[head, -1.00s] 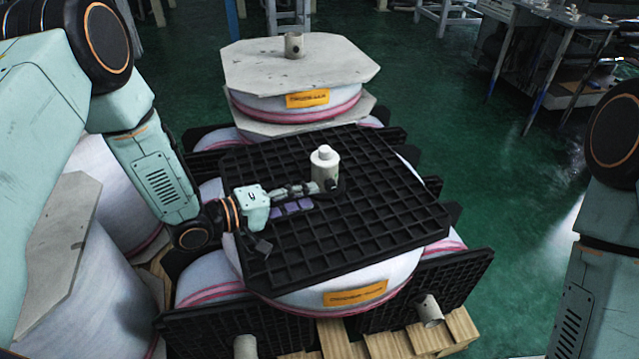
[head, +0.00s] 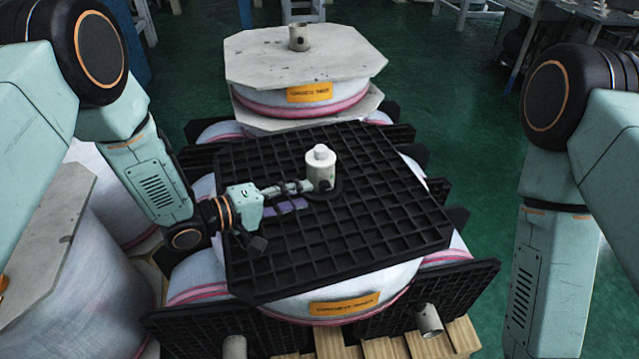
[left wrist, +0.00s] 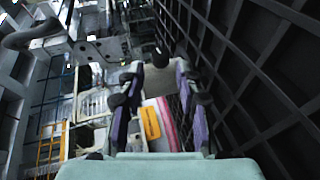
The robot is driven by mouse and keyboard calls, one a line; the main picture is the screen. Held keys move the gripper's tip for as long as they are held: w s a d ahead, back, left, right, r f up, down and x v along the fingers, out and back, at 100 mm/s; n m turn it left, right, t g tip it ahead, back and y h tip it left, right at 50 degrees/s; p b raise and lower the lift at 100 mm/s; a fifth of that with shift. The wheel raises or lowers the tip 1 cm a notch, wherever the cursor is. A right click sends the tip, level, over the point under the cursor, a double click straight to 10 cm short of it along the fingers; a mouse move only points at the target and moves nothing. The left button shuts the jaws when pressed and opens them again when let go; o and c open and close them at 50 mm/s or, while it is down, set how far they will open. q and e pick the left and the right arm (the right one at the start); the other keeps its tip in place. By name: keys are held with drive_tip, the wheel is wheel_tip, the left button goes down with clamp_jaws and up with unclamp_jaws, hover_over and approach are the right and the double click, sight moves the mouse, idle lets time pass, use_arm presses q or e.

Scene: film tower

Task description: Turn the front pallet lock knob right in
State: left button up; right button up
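The front pallet lock knob (head: 321,167) is a whitish upright cylinder with a narrower round cap. It stands on the black grid pallet (head: 390,235) on the front stack. My left gripper (head: 322,187) lies low along the pallet, with its fingers at the knob's lower part. The knob's far side is hidden. Of my right arm only the upper links show, at the right; its gripper is out of view.
Behind stands a second stack with a grey octagonal board (head: 305,60) and its own short tube (head: 299,37). White wrapped rolls with orange labels (head: 344,304) lie under the boards. Black grid panels and wooden slats (head: 435,342) are in front. Green floor is free at the right.

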sight(320, 188)
use_arm(q)
drive_tip(key=shift+w+a+n, duration=0.15)
drive_tip(key=shift+a+n, duration=0.15)
drive_tip(key=shift+a, duration=0.05)
drive_tip(key=b+x, duration=0.1)
drive_tip(key=x, duration=0.5)
drive_tip(key=shift+w+d+f+b, duration=0.1)
drive_tip(key=shift+d+f+b, duration=0.05)
drive_tip(key=shift+d+b, duration=0.25)
drive_tip(key=shift+w+d, duration=0.3)
drive_tip(key=shift+d, duration=0.2)
drive_tip(key=shift+a, duration=0.1)
drive_tip(key=shift+c, duration=0.5)
clamp_jaws()
